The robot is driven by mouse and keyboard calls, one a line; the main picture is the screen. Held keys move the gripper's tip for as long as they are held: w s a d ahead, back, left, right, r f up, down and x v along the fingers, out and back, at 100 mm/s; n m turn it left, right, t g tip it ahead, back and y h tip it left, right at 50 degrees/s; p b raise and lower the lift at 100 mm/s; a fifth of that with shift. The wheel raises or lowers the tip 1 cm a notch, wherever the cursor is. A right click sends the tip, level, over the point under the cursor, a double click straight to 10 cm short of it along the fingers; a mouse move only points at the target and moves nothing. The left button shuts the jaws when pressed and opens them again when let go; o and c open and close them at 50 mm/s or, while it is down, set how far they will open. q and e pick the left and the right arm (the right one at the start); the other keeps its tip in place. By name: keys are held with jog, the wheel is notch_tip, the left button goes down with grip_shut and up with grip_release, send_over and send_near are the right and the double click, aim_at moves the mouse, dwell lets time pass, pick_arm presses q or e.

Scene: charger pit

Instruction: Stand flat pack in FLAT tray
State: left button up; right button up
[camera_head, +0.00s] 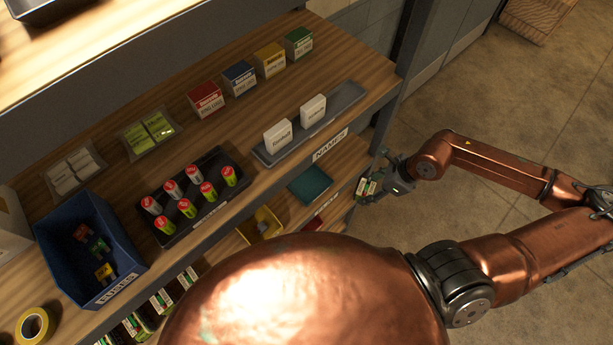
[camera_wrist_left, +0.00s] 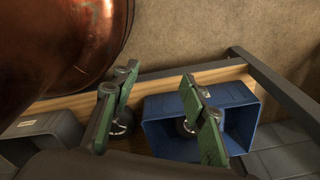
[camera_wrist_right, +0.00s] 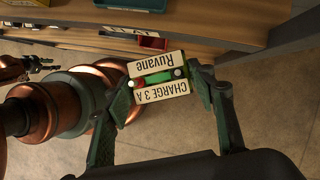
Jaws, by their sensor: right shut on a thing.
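My right gripper (camera_head: 372,187) is shut on a battery pack (camera_wrist_right: 160,78) and holds it in the air just off the shelf's right end. In the right wrist view the pack has cream labels reading "CHARGE 3 A" and "Ruvane", upside down, with a green and red band between them. Also in that view, a label (camera_wrist_right: 128,31) that seems to read FLAT is on the lower shelf edge, beside a red container (camera_wrist_right: 152,43). Which tray the label belongs to is unclear. My left gripper (camera_wrist_left: 158,82) is open and empty, above the blue bin; the head view does not show it.
Below are a teal tray (camera_head: 327,180) and a yellow bin (camera_head: 250,236). Open floor lies right of the shelf.

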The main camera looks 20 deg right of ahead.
jog(key=shift+a+f, duration=0.2)
jog(key=shift+a, duration=0.15)
jog(key=shift+w+a+b, duration=0.25)
jog(key=shift+a+b, duration=0.05)
jog(key=shift+a, duration=0.2)
jog(key=w+a+p, duration=0.1)
jog(key=w+a, duration=1)
jog(key=shift+w+a, duration=0.1)
jog(key=shift+w, duration=0.25)
jog(key=shift+w+a, duration=0.1)
notch_tip(320, 180, down, 4)
jog(key=shift+r+p, duration=0.25)
jog(key=shift+p, duration=0.05)
